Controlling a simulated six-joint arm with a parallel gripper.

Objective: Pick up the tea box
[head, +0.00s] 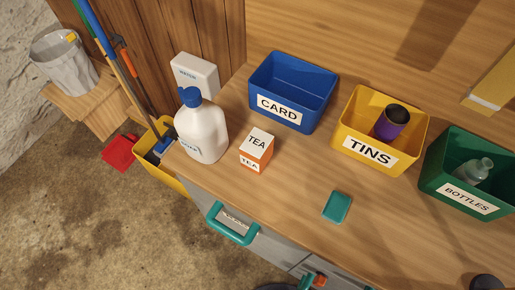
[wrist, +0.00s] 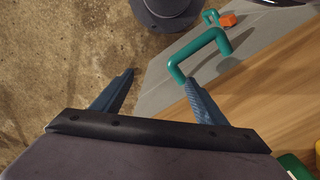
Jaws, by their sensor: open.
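The tea box (head: 257,148) is a small white and orange carton marked TEA. In the head view it stands upright on the wooden worktop, right of the white jug and in front of the blue CARD bin. It does not show in the wrist view. My gripper (wrist: 158,79) shows in the wrist view with its two blue fingers spread apart and nothing between them. It points toward the cabinet front and the floor, away from the tea box. I cannot make out the gripper in the head view.
A white jug (head: 203,132) with a blue cap stands close left of the box. Behind are the blue CARD bin (head: 292,88), yellow TINS bin (head: 381,128) and green BOTTLES bin (head: 467,173). A teal item (head: 337,206) lies in front. A teal handle (wrist: 200,47) juts from the cabinet.

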